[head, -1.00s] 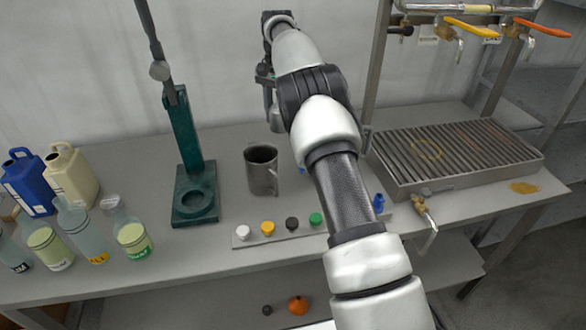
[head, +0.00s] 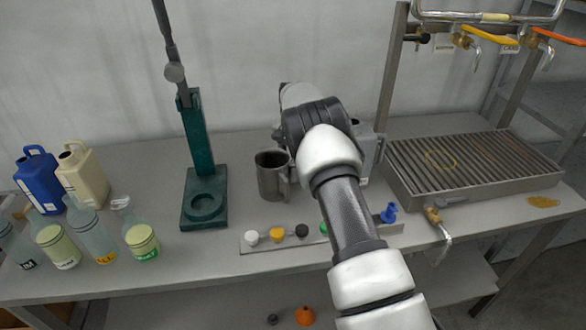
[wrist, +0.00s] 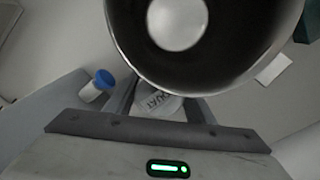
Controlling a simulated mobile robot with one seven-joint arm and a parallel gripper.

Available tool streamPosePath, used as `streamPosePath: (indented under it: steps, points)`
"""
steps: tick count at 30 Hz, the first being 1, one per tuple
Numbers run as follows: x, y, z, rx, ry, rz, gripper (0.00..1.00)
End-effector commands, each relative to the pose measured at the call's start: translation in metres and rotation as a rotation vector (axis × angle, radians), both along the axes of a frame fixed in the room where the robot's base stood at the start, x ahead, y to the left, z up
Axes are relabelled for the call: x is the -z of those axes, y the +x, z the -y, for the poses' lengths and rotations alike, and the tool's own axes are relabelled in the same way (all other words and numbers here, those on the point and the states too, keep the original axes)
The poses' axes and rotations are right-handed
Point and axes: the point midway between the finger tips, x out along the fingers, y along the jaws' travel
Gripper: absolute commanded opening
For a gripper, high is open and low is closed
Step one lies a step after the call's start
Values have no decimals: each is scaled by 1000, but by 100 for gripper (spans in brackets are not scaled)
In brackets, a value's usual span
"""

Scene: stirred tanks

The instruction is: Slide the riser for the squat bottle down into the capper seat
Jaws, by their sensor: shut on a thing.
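The riser (wrist: 235,75) fills the top of the wrist view as a large grey ring with a dark hollow inside and a pale disc in its middle. A partly readable label ending in "QUAT" shows at its near side, between the fingers. My gripper (wrist: 160,106) is shut on it there. In the head view my arm hides both gripper and riser. The capper is a dark green stand with an upright column, and its round seat (head: 205,206) is empty on the bench at centre left. The riser is away from the seat, somewhere behind my arm.
A steel mug (head: 271,180) stands right of the capper. A strip with coloured caps (head: 262,245) lies in front. Bottles (head: 141,240) and jugs (head: 83,178) stand at left. A slatted drain tray (head: 470,165) with taps is at right.

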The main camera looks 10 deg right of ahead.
Motion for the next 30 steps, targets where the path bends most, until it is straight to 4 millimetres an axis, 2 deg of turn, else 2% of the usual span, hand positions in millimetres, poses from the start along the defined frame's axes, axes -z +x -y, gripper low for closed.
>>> streamPosePath:
  steps: [11,12,15,24,28,30]
  points:
    - [4,1,0,-1,0,3,18]
    - [4,0,0,0,0,1,53]
    - [4,0,0,0,0,1,68]
    - [2,0,0,-1,0,1,68]
    - [-9,1,0,-1,0,3,68]
    - [-21,2,0,-1,0,6,68]
